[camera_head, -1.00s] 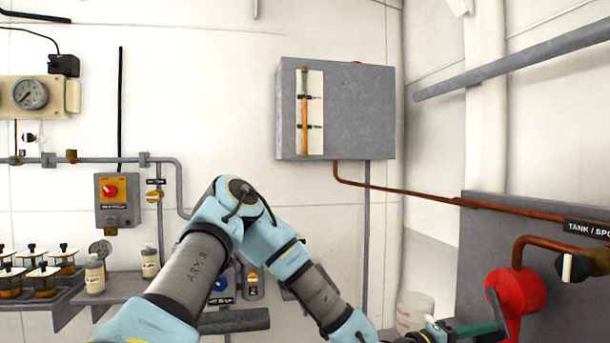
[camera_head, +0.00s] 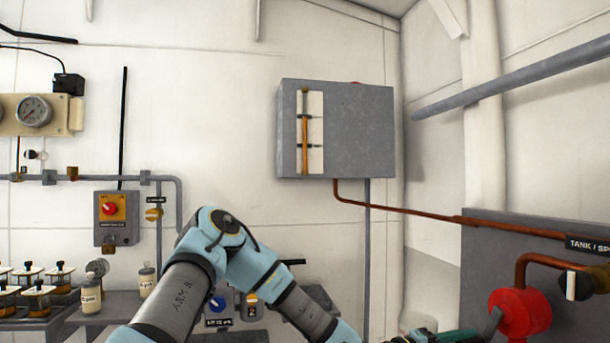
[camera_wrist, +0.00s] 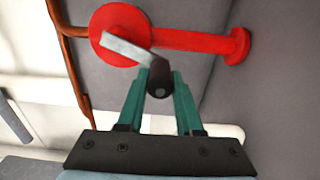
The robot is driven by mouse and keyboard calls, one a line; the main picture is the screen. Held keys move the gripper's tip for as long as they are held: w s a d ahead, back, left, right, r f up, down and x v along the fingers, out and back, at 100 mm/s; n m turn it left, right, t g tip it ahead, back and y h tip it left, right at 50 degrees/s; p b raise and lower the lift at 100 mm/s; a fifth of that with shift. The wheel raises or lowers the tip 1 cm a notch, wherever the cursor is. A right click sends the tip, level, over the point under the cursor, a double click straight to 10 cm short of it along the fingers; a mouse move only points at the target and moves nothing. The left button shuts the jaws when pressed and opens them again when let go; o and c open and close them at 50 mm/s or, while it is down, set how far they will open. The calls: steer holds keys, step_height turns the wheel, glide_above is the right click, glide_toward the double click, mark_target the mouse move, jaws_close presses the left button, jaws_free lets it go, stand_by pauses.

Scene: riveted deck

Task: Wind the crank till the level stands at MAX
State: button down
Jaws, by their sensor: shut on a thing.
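The red pump (camera_head: 522,312) is at the lower right, with its grey crank arm (camera_head: 492,322) on its left side. In the wrist view the crank arm (camera_wrist: 125,50) slants from the red hub (camera_wrist: 118,22) to a dark crank handle (camera_wrist: 160,80). My gripper (camera_wrist: 160,76) is shut on this handle, a teal finger on each side. In the head view the gripper is mostly cut off by the bottom edge. The level gauge (camera_head: 316,160) is a white strip on the grey tank (camera_head: 355,130). Its orange column reaches about the upper black mark; no lettering is readable.
A copper pipe (camera_head: 400,211) runs from the tank to the grey panel (camera_head: 500,237) above the pump. A dark valve knob (camera_head: 578,284) is right of the pump. Jars and a shelf are at the lower left.

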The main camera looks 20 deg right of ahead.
steer(key=shift+w+a+f, duration=0.1)
steer(key=shift+w+f, duration=0.05)
steer(key=shift+f, duration=0.2)
stand_by(0.5)
steer(key=c, duration=0.9)
jaws_free()
steer(key=o, duration=0.9)
steer(key=shift+r, duration=0.2)
steer(key=a+p, duration=0.1)
steer(key=a, duration=0.7)
steer(key=shift+w+a+p, duration=0.15)
steer(key=shift+a+p, duration=0.25)
